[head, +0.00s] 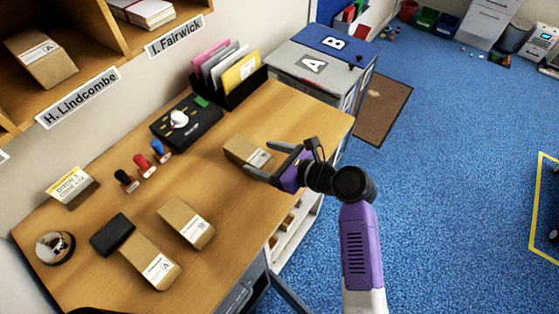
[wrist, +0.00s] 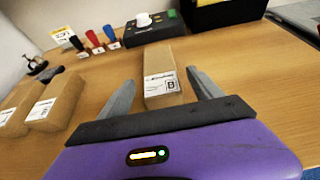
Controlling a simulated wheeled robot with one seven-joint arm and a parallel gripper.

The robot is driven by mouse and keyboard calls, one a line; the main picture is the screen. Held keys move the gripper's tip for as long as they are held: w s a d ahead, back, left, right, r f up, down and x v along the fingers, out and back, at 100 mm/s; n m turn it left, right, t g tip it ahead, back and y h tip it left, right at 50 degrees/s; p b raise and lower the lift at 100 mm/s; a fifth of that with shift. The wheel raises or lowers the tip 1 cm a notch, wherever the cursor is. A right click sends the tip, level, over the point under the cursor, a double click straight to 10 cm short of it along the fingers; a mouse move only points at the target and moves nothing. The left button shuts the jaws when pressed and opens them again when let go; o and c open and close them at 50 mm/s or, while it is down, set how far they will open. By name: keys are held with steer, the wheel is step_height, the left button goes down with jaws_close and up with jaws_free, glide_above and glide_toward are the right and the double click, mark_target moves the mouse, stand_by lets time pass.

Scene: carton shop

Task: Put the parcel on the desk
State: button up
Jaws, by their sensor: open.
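A brown cardboard parcel (head: 238,149) with a white label lies on the wooden desk (head: 215,262), near its right side. In the wrist view this parcel (wrist: 157,60) shows a label marked B, straight ahead between my fingers. My gripper (head: 272,158) is open, with its fingertips at the near end of the parcel, one to each side. I cannot tell whether they touch it. Two more labelled parcels, one (head: 180,215) and another (head: 140,252), lie on the desk's front left part.
Cubbies (head: 100,45) above hold a parcel (head: 42,65). Bins A and B (head: 312,64) stand beyond. Blue floor is open at right.

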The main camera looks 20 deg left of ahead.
steer(key=v, duration=0.5)
steer(key=shift+s+d+r, duration=0.1)
steer(key=shift+d, duration=0.3)
